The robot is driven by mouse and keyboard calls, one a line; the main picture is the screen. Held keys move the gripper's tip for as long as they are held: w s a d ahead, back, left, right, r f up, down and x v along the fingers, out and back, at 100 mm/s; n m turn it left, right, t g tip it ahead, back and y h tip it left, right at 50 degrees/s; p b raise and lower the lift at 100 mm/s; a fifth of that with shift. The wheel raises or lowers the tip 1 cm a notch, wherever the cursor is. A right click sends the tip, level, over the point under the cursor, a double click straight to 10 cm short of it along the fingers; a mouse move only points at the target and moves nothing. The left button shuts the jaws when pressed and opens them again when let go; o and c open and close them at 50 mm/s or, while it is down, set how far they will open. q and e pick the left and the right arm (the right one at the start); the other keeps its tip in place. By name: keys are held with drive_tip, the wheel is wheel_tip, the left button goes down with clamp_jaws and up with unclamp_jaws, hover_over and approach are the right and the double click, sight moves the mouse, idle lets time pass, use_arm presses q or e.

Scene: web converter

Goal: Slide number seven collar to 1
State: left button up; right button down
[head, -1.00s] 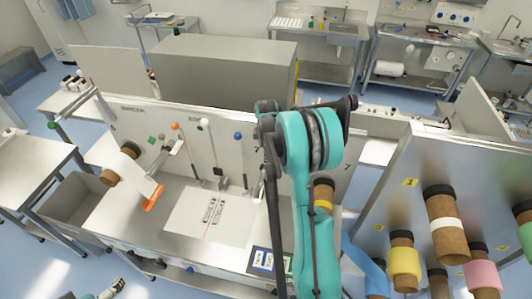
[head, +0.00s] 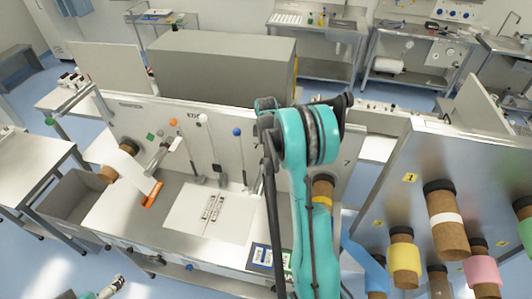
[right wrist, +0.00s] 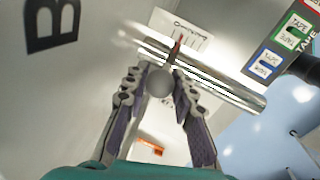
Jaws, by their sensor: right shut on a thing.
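In the right wrist view, my right gripper (right wrist: 160,76) is shut on a grey ball knob (right wrist: 160,85) between its purple-padded fingers. A thin red pointer (right wrist: 177,45) rises beyond the knob, in front of a white scale card (right wrist: 183,28) whose marks are too small to read. A metal bar (right wrist: 235,92) runs across behind the fingers. The collar itself is not clearly visible. In the head view, a "7" (head: 347,162) is on the machine panel beside my teal right arm, which hides that gripper. My left gripper (head: 112,287) seems to show at the bottom left, unclear.
Levers with orange, white and blue balls (head: 237,132) stand on the machine left of my right arm. In the wrist view, a large "B" (right wrist: 52,22) and tape labels (right wrist: 292,35) flank the gripper.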

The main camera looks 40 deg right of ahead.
drive_tip(key=shift+w+d, duration=0.1)
use_arm(q)
drive_tip(key=shift+f, duration=0.2)
use_arm(e)
drive_tip(key=c, duration=1.3)
unclamp_jaws()
drive_tip(key=shift+o, duration=0.2)
wheel_tip(320, 180, up, 12)
drive_tip(key=s+a, duration=0.1)
drive_tip(key=shift+s+a, duration=0.25)
drive_tip(key=shift+s, duration=0.15)
use_arm(q)
drive_tip(key=shift+f, duration=0.1)
use_arm(e)
drive_tip(key=shift+f, duration=0.15)
